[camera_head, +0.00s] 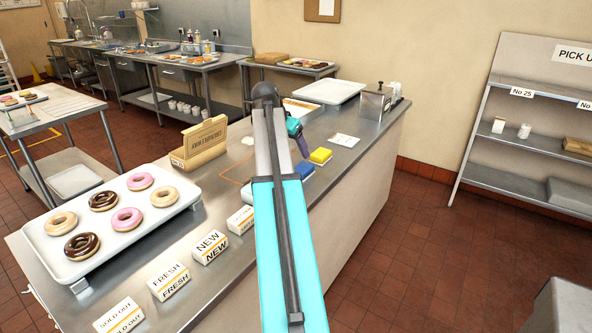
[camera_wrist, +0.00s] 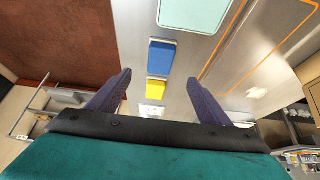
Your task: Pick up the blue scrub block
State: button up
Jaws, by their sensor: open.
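The blue scrub block (camera_head: 305,170) lies on the metal counter, partly hidden by my arm in the head view. In the wrist view the blue scrub block (camera_wrist: 160,58) shows whole, in line with the space between my fingers. A yellow block (camera_head: 320,156) lies close beside it; it also shows in the wrist view (camera_wrist: 156,88). My gripper (camera_head: 304,152) is above the counter near both blocks. In the wrist view my gripper (camera_wrist: 160,78) has its two purple fingers wide apart with nothing held between them.
A white card (camera_head: 344,140) lies beyond the yellow block. An orange outline (camera_head: 236,180) marks the counter left of my arm. A cardboard box (camera_head: 201,146), a donut tray (camera_head: 60,265) and several signs (camera_head: 210,246) stand left. A pale rounded panel (camera_wrist: 195,13) shows at the wrist view's top.

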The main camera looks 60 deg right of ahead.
aim_at(302, 167)
jog(key=shift+w, duration=0.25)
jog(key=shift+p+x, duration=0.75)
jog(key=shift+x, duration=3.55)
jog(key=shift+s+p+x, duration=0.2)
jog(key=shift+p+x, duration=0.5)
jog(key=shift+x, duration=0.5)
jog(key=shift+p+x, duration=0.3)
jog(key=shift+x, duration=1.1)
jog(key=shift+d+r, duration=0.1)
